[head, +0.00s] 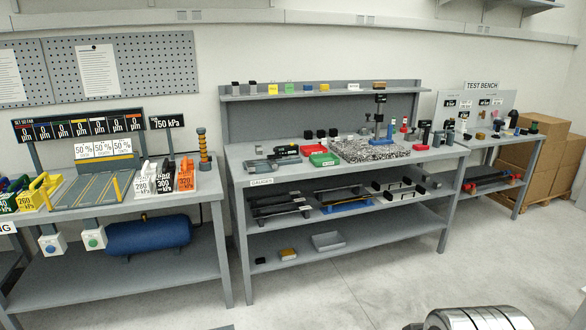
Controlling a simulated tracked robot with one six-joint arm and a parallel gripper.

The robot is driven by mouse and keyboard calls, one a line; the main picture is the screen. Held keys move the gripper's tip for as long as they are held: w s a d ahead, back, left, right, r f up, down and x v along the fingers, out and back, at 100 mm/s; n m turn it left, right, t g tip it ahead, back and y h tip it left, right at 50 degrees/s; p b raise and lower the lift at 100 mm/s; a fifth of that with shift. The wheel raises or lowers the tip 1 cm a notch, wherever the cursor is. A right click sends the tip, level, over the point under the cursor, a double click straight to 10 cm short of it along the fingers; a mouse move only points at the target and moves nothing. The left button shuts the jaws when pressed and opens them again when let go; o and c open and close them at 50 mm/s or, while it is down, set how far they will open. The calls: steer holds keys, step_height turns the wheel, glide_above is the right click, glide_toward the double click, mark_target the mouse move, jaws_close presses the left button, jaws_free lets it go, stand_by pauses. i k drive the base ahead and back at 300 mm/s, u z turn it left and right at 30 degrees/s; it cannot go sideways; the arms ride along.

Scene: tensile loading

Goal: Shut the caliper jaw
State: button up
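No caliper can be made out with certainty at this distance. A dark device with a yellow patch (287,150) lies at the back left of the middle bench top, labelled GAUGES; it is too small to identify. A low grey metal piece (260,166) lies in front of it, near the bench's left end. Long dark bar-shaped tools (280,205) lie on the shelf below. Whether any jaw is open or shut cannot be seen. My gripper is not in view.
The middle bench (238,167) also holds a red tray (313,149), a green tray (324,159) and a speckled slab (368,149) with a stand. A left bench (90,222) and a right test bench (521,142) flank it.

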mark_target(271, 157)
steer(key=u, duration=0.15)
steer(key=i, duration=2.25)
steer(key=u, duration=0.6)
steer(key=i, duration=1.3)
steer(key=u, duration=0.35)
